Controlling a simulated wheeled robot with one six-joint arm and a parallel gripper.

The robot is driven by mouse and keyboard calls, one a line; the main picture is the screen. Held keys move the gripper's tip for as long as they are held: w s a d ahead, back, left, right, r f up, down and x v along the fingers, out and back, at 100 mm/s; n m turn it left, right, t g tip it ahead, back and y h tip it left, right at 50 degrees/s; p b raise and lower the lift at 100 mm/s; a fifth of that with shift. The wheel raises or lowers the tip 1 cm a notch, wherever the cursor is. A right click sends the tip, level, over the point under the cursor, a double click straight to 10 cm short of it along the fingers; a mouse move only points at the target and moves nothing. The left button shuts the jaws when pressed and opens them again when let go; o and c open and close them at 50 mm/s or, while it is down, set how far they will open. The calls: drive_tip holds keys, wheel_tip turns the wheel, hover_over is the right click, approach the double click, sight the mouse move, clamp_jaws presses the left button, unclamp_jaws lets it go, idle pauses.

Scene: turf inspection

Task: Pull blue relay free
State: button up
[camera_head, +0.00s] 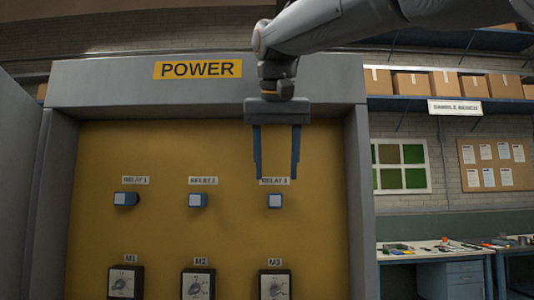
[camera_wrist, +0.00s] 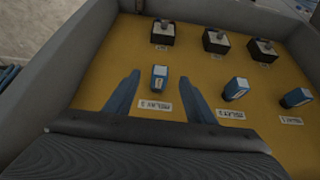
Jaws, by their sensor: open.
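Three blue relays with pale faces stick out in a row from the yellow panel (camera_head: 160,160) of the POWER cabinet. The left relay (camera_head: 126,199) sits under the RELAY 1 label, then comes the middle relay (camera_head: 197,200) and the right relay (camera_head: 275,201). My gripper (camera_head: 276,177) is open and empty, its blue fingers hanging in front of the right relay's label, with the tips just above that relay in the picture. In the wrist view the right relay (camera_wrist: 158,78) shows between the spread fingers, apart from both; the middle relay (camera_wrist: 237,88) and left relay (camera_wrist: 297,97) lie to its right.
Three dark knob boxes, M1 (camera_head: 125,283), M2 (camera_head: 198,285) and M3 (camera_head: 274,285), sit below the relays. Grey cabinet walls (camera_head: 355,200) frame the panel. A bench (camera_head: 430,254) with small items stands at right, under shelved cardboard boxes (camera_head: 410,83).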

drive_tip(key=p, duration=0.2)
hover_over(275, 200)
drive_tip(key=shift+p+x, duration=0.65)
drive_tip(key=shift+x, duration=1.85)
drive_tip(key=shift+s+f, duration=0.1)
drive_tip(key=shift+s, duration=0.05)
drive_tip(key=c, duration=1.2)
drive_tip(key=shift+o, duration=0.2)
drive_tip(key=shift+s, duration=0.2)
drive_tip(key=shift+s, duration=0.35)
drive_tip(key=shift+s+b, duration=0.45)
drive_tip(key=shift+s, duration=0.35)
